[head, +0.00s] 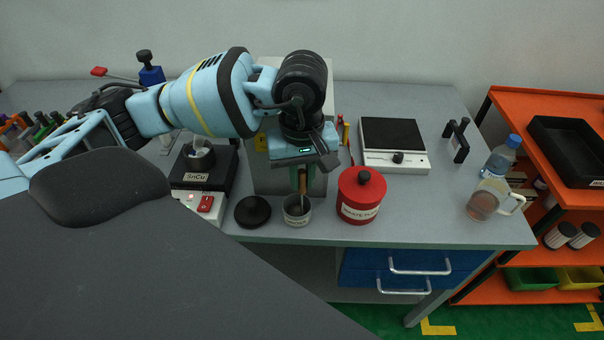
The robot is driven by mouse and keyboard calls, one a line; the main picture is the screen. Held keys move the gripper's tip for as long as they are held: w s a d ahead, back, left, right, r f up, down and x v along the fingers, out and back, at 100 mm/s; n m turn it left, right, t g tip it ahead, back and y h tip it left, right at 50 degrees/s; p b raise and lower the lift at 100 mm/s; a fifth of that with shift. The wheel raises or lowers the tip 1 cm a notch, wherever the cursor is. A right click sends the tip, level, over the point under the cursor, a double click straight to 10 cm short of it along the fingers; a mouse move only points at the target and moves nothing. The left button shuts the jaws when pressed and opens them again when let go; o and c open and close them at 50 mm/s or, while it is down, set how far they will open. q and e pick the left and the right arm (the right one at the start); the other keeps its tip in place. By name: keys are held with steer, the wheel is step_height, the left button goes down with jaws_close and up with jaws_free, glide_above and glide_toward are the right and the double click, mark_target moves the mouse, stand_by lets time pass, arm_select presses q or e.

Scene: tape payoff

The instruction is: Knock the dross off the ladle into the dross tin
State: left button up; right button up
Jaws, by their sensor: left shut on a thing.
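My left gripper (302,166) points down over the front of the bench and is shut on the ladle (302,190). Only a thin brownish length of the ladle shows below the jaws. Its lower end is at the mouth of the dross tin (297,217), a small grey open tin with a pale label. I cannot tell whether the ladle touches the rim, and no dross can be made out. The solder pot (199,158), marked SnCu, stands to the left on its heater. My right gripper is not in view.
A black round lid (252,211) lies left of the tin. A red waste can (361,196) stands close on the right. Further right are a hot plate (394,146), a black stand (457,139), a glass jug (487,200) and a bottle (501,158).

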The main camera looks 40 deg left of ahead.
arm_select(q)
steer(key=shift+r, duration=0.15)
